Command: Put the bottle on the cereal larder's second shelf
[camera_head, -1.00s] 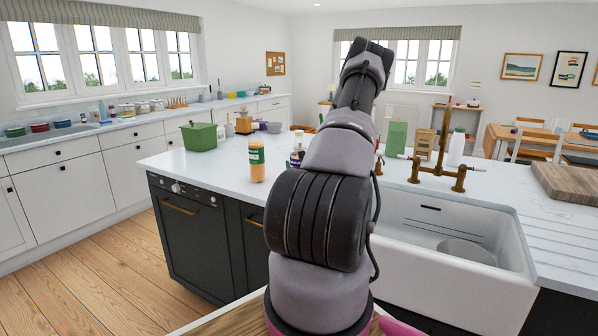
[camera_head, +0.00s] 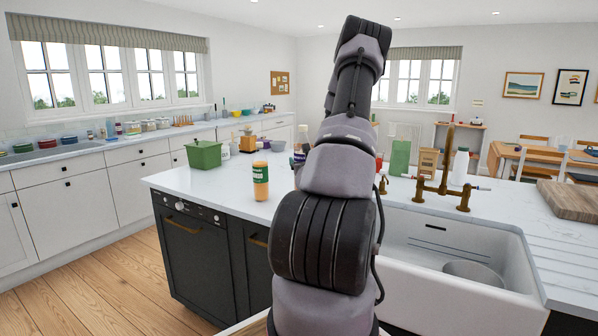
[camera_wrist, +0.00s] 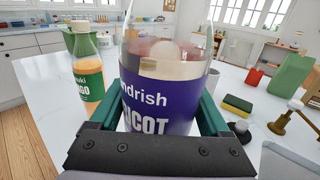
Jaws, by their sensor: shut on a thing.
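A clear bottle (camera_wrist: 160,68) with a purple label stands upright between my jaws, large in the middle of the wrist view. Its top is cut off by the picture's edge. My gripper (camera_wrist: 160,118) is shut on it, with teal fingers at both sides of the label. In the head view my arm hides the gripper; a sliver of the purple-labelled bottle (camera_head: 298,159) shows at its left edge. I cannot tell whether its base touches the counter. The cereal larder and its second shelf are not in view.
An orange bottle with a green label (camera_head: 260,181) stands left of my gripper on the white island counter (camera_head: 215,180); it also shows in the wrist view (camera_wrist: 88,82). A green bin (camera_head: 203,155), green carton (camera_head: 400,158), brass tap (camera_head: 445,180) and sink (camera_head: 440,235) are near. Wooden floor is clear at left.

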